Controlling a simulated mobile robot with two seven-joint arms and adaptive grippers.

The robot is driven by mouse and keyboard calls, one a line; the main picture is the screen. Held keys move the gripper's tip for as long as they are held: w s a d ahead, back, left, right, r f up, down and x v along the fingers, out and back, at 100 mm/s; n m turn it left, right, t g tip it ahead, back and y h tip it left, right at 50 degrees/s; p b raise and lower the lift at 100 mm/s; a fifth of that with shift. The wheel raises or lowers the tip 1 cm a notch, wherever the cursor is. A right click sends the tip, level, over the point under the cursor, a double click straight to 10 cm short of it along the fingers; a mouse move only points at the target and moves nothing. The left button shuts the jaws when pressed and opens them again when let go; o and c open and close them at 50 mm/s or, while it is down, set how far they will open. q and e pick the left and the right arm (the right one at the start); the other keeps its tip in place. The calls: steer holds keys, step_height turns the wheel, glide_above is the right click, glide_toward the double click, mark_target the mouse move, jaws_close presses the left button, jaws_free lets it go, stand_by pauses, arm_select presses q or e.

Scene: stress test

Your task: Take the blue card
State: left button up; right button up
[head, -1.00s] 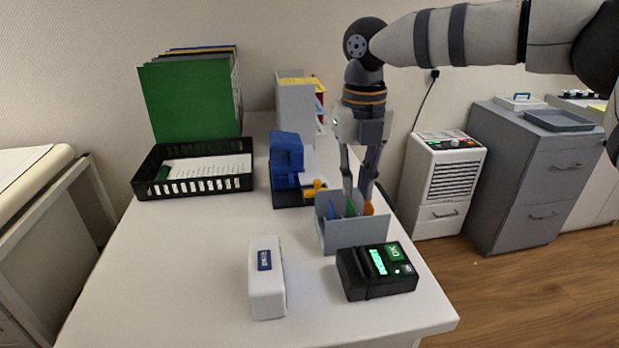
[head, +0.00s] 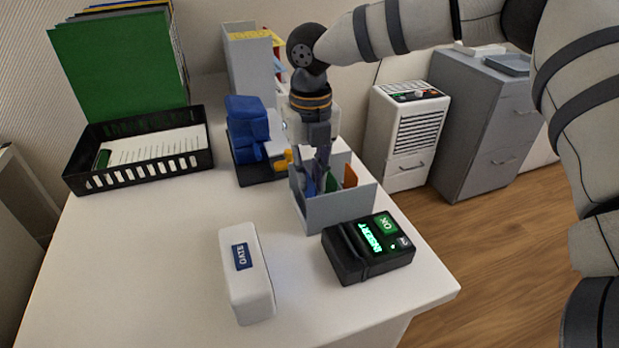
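The grey divided card holder (head: 338,212) stands near the right edge of the white desk. A blue card (head: 331,183) shows low inside it, largely hidden by the holder walls and my gripper. Green and an orange card (head: 350,176) also show in the holder. My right gripper (head: 321,180) points straight down with its fingertips inside the holder, close beside the blue card. Its fingers overlap in this view, so their gap and any contact with the card are hidden. My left gripper is out of view.
A black card terminal (head: 345,262) with a lit green screen stands just in front of the holder. A white box labelled DATE (head: 248,290) is to its left. A blue device (head: 247,130) and a black tray (head: 140,178) stand behind. The desk's front left is clear.

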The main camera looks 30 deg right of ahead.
steer(key=shift+f, duration=0.15)
jaws_close()
step_height(320, 180, up, 6)
steer(key=shift+f+p, duration=0.2)
steer(key=shift+p, duration=0.65)
steer(key=shift+f, duration=0.2)
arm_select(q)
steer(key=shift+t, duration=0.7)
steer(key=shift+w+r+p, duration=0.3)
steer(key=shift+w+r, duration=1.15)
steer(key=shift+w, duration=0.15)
arm_select(e)
steer(key=shift+r, duration=2.45)
